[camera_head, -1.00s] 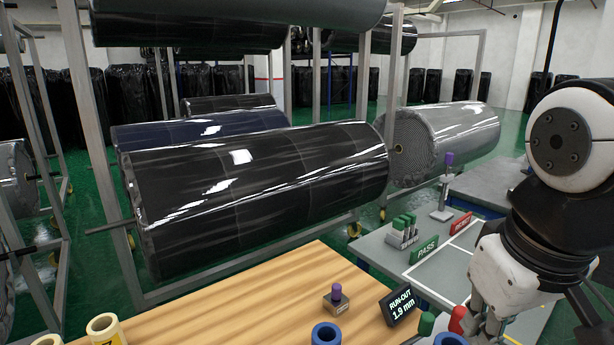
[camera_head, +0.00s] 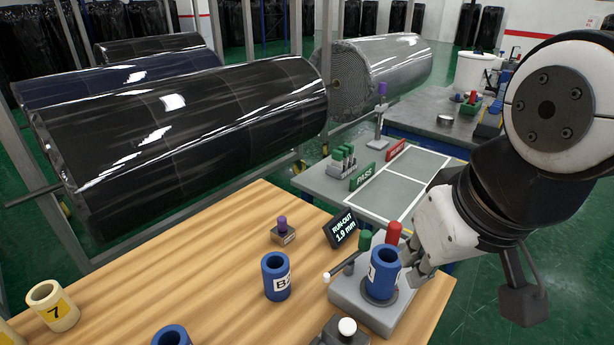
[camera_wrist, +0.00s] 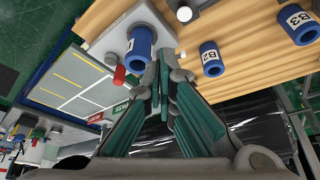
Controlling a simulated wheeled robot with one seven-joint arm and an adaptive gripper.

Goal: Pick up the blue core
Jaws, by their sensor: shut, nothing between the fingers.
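Several blue cores are in view. One blue core (camera_head: 381,276) stands upright on a grey fixture (camera_head: 351,296); it also shows in the wrist view (camera_wrist: 139,50). A blue core marked B2 (camera_head: 275,279) stands on the wooden table to its left, and shows in the wrist view (camera_wrist: 211,60). Another is cut off at the bottom edge (camera_head: 171,337). A core marked B3 (camera_wrist: 300,25) shows in the wrist view. My gripper (camera_head: 417,266) is shut and empty, just right of the fixture core; contact cannot be told. Its fingers (camera_wrist: 161,68) meet beside that core in the wrist view.
The fixture has a red knob (camera_head: 394,233) and a green knob (camera_head: 364,239). A run-out display (camera_head: 343,229) and a purple-topped block (camera_head: 283,230) stand behind. A cream core marked 7 (camera_head: 52,306) is far left. The wooden table (camera_head: 215,255) has clear room between.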

